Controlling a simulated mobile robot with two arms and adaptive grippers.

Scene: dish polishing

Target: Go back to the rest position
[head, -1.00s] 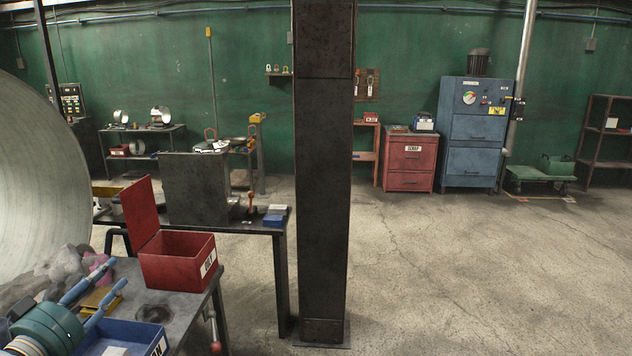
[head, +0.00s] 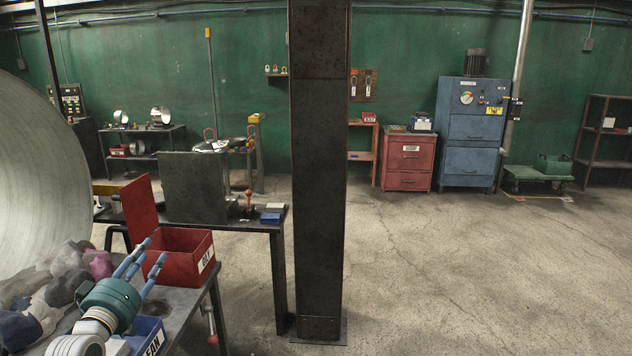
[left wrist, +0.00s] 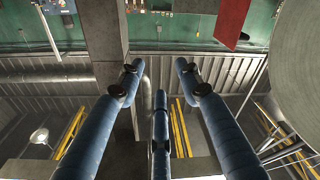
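My left gripper (head: 150,254) is at the lower left of the head view, above the near table by the open red bin. Its blue fingers point up and to the right, in front of the bin's left side. The left wrist view shows the fingers (left wrist: 158,76) spread apart with nothing between them. They are open and empty. My right gripper is in neither view.
The red bin (head: 178,265) with its raised lid and a blue bin (head: 149,335) stand on the near table (head: 190,308). Cloths (head: 50,290) and a large metal disc (head: 35,180) are at left. A dark pillar (head: 319,190) stands mid-view.

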